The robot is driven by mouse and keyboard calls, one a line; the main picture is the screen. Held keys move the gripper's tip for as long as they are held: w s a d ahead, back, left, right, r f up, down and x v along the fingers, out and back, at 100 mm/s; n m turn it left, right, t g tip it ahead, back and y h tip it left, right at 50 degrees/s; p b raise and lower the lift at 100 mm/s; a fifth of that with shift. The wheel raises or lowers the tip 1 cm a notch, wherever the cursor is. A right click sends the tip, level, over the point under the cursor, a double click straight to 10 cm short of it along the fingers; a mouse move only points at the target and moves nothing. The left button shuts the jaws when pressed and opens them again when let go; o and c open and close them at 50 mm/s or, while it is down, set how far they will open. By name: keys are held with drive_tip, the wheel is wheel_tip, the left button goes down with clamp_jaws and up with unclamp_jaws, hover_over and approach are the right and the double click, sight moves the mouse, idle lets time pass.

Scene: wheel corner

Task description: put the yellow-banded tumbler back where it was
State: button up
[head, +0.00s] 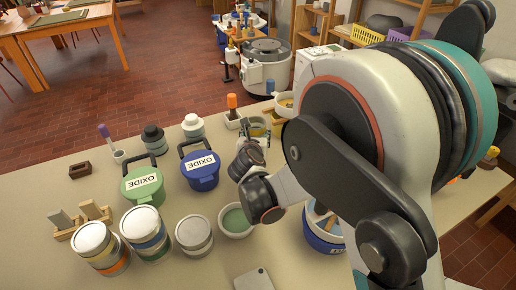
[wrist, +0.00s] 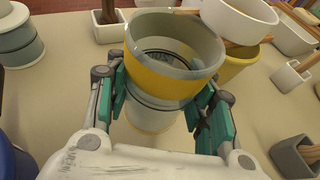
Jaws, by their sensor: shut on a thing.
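The yellow-banded tumbler (wrist: 170,80) is between my gripper's fingers (wrist: 170,100) in the wrist view, with its grey-green rim and open mouth facing the camera. The fingers press on its sides, so my gripper is shut on it. A pale cylindrical shape with a yellowish lower edge shows just below the band; I cannot tell whether it is the tumbler's lower body or another thing. In the head view my gripper (head: 257,136) and the tumbler (head: 260,124) are small and partly hidden by my wrist. I cannot tell whether the tumbler touches the table.
White bowls (wrist: 240,18) stand close behind the tumbler, with a yellow vessel (wrist: 238,62) beside it. A small pot with an orange-topped tool (head: 232,118) stands near my gripper. Green (head: 143,186) and blue (head: 201,170) oxide tubs and several jars fill the table's left.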

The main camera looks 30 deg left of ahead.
drive_tip(key=shift+f+b, duration=0.85)
drive_tip(key=shift+f, duration=1.45)
drive_tip(key=shift+f, duration=0.15)
drive_tip(key=o, duration=1.2)
drive_tip(key=shift+s+d+r, duration=0.1)
drive_tip(key=shift+s+r, duration=0.2)
drive_tip(key=shift+r, duration=0.05)
drive_tip(key=p+v, duration=0.4)
drive_tip(key=v, duration=0.7)
drive_tip(key=shift+s+d, duration=0.1)
drive_tip(key=shift+s, duration=0.05)
